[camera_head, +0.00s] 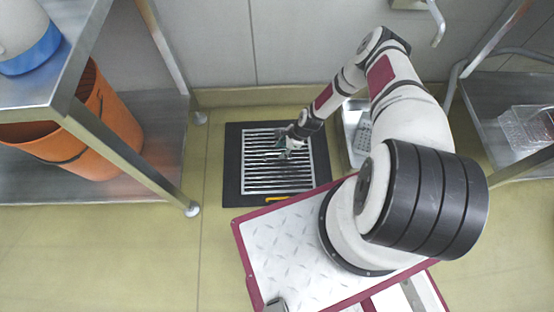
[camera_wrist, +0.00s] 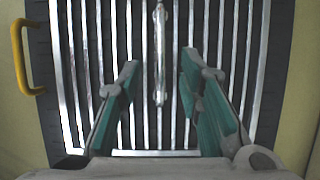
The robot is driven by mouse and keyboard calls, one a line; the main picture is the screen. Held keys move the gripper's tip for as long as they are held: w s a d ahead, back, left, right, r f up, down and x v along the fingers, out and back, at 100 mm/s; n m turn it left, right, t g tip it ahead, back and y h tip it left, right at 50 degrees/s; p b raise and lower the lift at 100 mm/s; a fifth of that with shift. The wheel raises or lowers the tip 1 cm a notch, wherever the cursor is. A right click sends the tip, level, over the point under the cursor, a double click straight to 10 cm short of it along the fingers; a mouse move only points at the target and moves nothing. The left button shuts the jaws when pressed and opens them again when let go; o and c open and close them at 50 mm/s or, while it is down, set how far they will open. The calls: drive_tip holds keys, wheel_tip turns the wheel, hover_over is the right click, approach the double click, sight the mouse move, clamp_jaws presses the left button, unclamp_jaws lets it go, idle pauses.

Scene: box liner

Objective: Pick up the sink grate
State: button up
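The sink grate (camera_head: 270,178) is a square of parallel silver bars set in a dark mat-like frame (camera_head: 233,170) on the floor. In the wrist view the grate (camera_wrist: 88,60) fills most of the picture, with a raised shiny handle (camera_wrist: 160,85) at its middle. My gripper (camera_head: 283,147) is above the grate, pointing down. In the wrist view its two green-padded fingers (camera_wrist: 160,66) are open, one on each side of the handle. Nothing is held between them. I cannot tell the exact height of the fingertips above the bars.
A yellow handle (camera_head: 276,199) sits at the frame's near edge. A metal shelf (camera_head: 130,150) with an orange bin (camera_head: 105,115) stands to the left. A metal tray (camera_head: 352,128) lies right of the grate. Another shelf (camera_head: 490,120) holds a clear container (camera_head: 527,125). A wall is behind.

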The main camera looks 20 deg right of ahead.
sight(279, 153)
drive_tip(key=shift+a+b+x, duration=0.2)
drive_tip(key=shift+b+x, duration=0.95)
drive_tip(key=shift+x, duration=1.2)
drive_tip(key=shift+w+r, duration=0.1)
drive_tip(key=shift+f+b, duration=0.3)
drive_tip(key=shift+b, duration=0.1)
drive_tip(key=shift+c, duration=0.5)
clamp_jaws()
